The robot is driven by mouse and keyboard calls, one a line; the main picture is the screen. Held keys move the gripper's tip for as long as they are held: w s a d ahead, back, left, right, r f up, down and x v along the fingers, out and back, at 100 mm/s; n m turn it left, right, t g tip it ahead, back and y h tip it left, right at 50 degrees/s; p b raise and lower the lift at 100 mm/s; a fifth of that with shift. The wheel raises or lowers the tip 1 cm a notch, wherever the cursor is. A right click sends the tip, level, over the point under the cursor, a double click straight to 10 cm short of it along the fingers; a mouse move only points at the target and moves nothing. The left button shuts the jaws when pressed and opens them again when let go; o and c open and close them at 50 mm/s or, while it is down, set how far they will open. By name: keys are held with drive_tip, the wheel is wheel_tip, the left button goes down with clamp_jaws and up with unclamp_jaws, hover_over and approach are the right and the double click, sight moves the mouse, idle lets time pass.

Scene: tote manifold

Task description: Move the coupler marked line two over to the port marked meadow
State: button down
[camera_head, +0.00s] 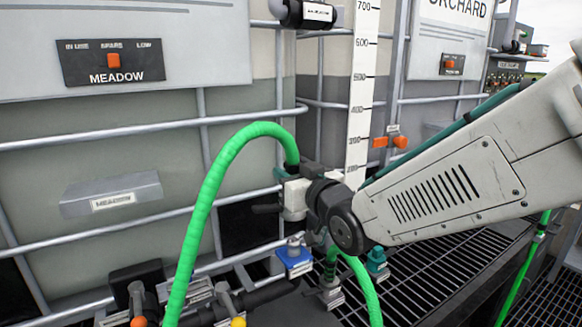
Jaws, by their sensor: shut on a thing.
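My gripper (297,198) is in the middle of the view, at the end of my arm coming in from the right. It is shut on the coupler at the end of a green hose (212,185); the hose arches up from the bottom left and drops into the gripper. The coupler is mostly hidden by the gripper, and I cannot read its mark. The tank panel at left reads MEADOW (115,78), and a grey box (110,195) below bears a similar label. I cannot tell which port is marked meadow; the small labels below are unreadable.
A blue fitting (294,260) and a teal fitting (377,263) stand below my gripper. A second green hose (363,287) runs down beside them. Valves with orange and yellow tips (238,321) stand at lower left. Tank cage bars (150,129) run behind. Black grating (460,265) lies at right.

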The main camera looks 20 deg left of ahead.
drive_tip(key=shift+f, duration=4.85)
drive_tip(key=c, duration=1.1)
unclamp_jaws()
drive_tip(key=shift+s+d, duration=0.1)
drive_tip(key=v, duration=0.7)
drive_tip(key=shift+s+d, duration=0.2)
drive_tip(key=shift+s, duration=0.05)
